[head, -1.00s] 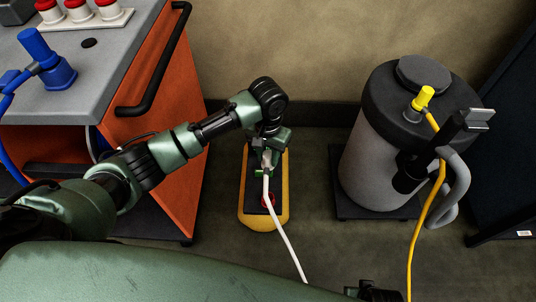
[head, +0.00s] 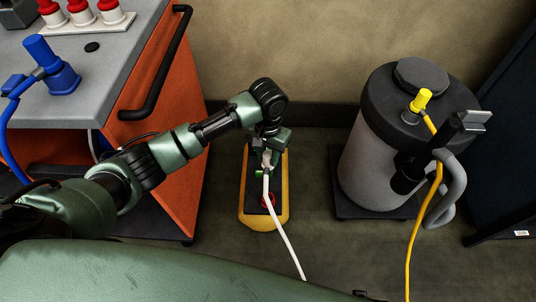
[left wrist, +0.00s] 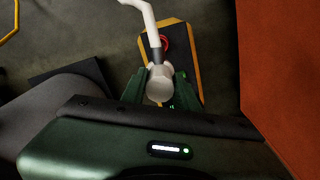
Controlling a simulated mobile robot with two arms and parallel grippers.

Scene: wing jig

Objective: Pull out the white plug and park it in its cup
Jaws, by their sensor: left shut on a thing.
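My left gripper (head: 267,158) points down over a yellow-and-black floor unit (head: 284,212) and is shut on the white plug. In the left wrist view the white plug (left wrist: 159,83) sits between the two green fingers, with its white cable (left wrist: 147,14) running up and away. In the head view the plug is mostly hidden by my gripper, and the white cable (head: 284,228) trails down to the lower edge. The frames do not show whether the plug is still seated in the unit. I cannot pick out the white plug's cup. My right gripper is not clearly in view.
An orange cart (head: 170,150) with a black handle stands left, bearing a blue plug (head: 50,65) and red-and-white pieces (head: 80,18). A grey drum (head: 375,160) with a yellow plug (head: 422,99) stands right. The floor (head: 315,195) between unit and drum is clear.

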